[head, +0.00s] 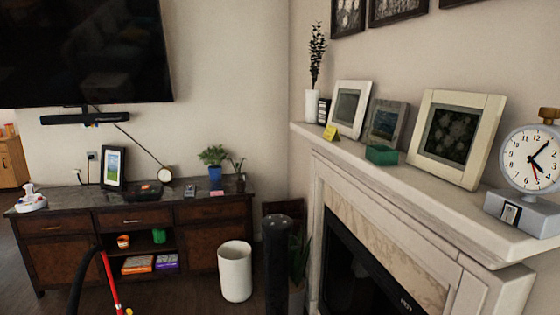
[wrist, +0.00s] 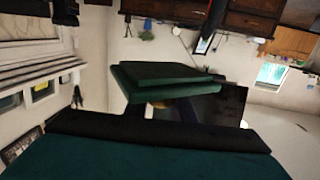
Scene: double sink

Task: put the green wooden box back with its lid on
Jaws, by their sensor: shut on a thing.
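A small green box (head: 381,154) stands on the white mantel shelf, in front of the picture frames in the head view. In the wrist view, a flat, stepped dark green piece (wrist: 168,82) that looks like the box's lid is in my gripper (wrist: 160,105). My gripper is shut on it, with a small yellowish patch showing between the dark fingers. The lid is apart from other things in the wrist view. My gripper does not clearly show in the head view.
The mantel (head: 430,195) also bears a yellow card (head: 331,133), a white frame (head: 457,138), a smaller grey frame (head: 387,122) and a clock (head: 529,158). A white bin (head: 235,271) stands on the floor beside the dark cabinet (head: 130,240).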

